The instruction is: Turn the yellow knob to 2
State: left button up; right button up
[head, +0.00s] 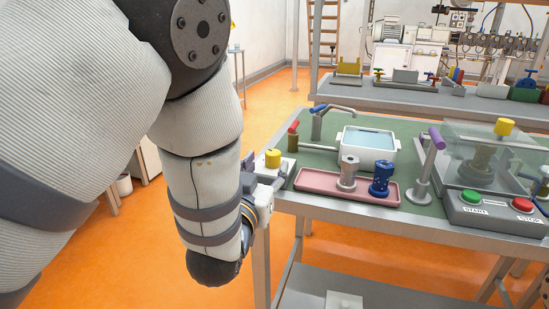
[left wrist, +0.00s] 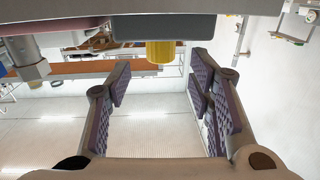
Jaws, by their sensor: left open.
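The yellow knob (head: 273,158) stands on a light base at the left front corner of the green-topped table. My left gripper (head: 266,180) is at the table's corner, just in front of and below the knob, partly hidden by my arm. In the left wrist view the two fingers (left wrist: 161,78) are spread wide and empty. The yellow knob (left wrist: 160,52) shows between the fingertips and a little beyond them, below a dark grey block. No contact is visible. The numbers around the knob cannot be read. My right gripper is not in view.
A red-handled valve (head: 293,136) stands close behind the knob. A pink tray (head: 330,185) with a metal and a blue cylinder lies to its right, before a white water basin (head: 345,150). A purple-topped lever (head: 436,140) and a button box (head: 480,212) stand farther right.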

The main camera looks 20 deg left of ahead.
aim_at(271, 158)
pick_arm(q)
jog(key=w, duration=0.5)
jog(key=shift+a, duration=0.1)
jog(key=shift+s, duration=0.1)
grip_shut()
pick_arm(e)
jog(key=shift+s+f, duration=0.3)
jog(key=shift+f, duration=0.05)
